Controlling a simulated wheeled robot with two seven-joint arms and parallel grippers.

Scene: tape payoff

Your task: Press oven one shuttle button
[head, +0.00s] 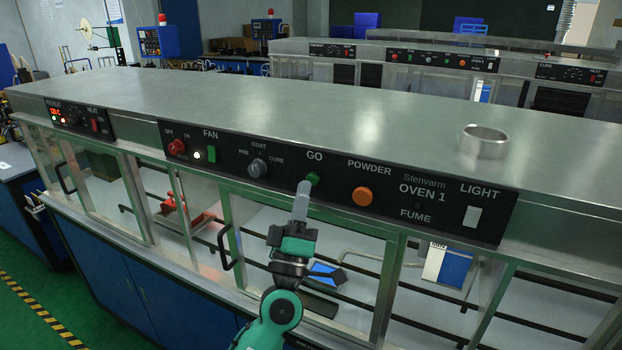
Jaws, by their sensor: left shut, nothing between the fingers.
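Oven one's black control panel (337,215) runs along the front edge of the metal top. The green GO button (313,179) sits mid-panel, between the grey COAT knob (257,167) and the orange POWDER button (362,196). My left gripper (302,188) is shut and empty, pointing up at the panel. Its fingertips are at the lower left edge of the GO button and cover a little of it. I cannot tell whether they touch it. My right gripper is not in view.
A white LIGHT switch (472,217) is on the right. A metal ring (484,142) stands on the oven top. Glass doors with black handles (226,247) are below.

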